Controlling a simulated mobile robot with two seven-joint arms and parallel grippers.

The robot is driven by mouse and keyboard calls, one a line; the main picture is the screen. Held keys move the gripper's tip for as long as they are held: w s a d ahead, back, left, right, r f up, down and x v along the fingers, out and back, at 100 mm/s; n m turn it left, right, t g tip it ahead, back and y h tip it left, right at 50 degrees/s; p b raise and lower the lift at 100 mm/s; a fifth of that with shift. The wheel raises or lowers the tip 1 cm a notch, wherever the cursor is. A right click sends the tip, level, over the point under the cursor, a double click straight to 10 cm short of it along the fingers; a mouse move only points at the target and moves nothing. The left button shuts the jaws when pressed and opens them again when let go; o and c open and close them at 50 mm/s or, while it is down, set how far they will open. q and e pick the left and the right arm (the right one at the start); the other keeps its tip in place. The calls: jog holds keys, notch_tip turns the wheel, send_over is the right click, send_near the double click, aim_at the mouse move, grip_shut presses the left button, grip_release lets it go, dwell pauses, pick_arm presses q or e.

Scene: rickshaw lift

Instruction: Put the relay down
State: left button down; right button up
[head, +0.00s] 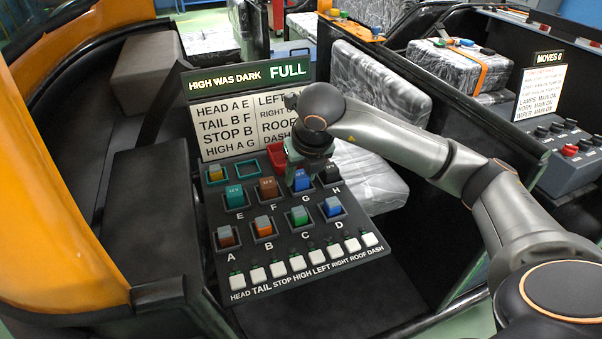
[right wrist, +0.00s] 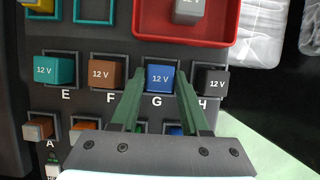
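A blue 12 V relay (head: 302,182) sits in socket G of the black panel; it also shows in the right wrist view (right wrist: 160,78). My right gripper (right wrist: 160,75) is over socket G, with one green finger on each side of the blue relay. The fingers look apart from the relay, with narrow gaps at its sides, so the gripper is open. In the head view my right gripper (head: 300,172) partly hides the upper row. A teal relay (right wrist: 54,72) stands in E, a brown relay (right wrist: 104,74) in F and a black relay (right wrist: 211,82) in H. My left gripper is not in view.
A red tray (right wrist: 225,40) holding a grey relay (right wrist: 190,8) lies just behind G. Teal-rimmed spare sockets (head: 247,168) lie at the back left. Relays in A to D and white switches (head: 297,263) are in front. A sign board (head: 250,110) stands behind.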

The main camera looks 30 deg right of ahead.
jog(key=shift+o, duration=0.7)
jog(key=shift+r, duration=0.4)
jog(key=p+v, duration=0.1)
jog(key=v, duration=1)
jog(key=shift+s+r+p, duration=0.25)
jog(key=shift+p, duration=0.05)
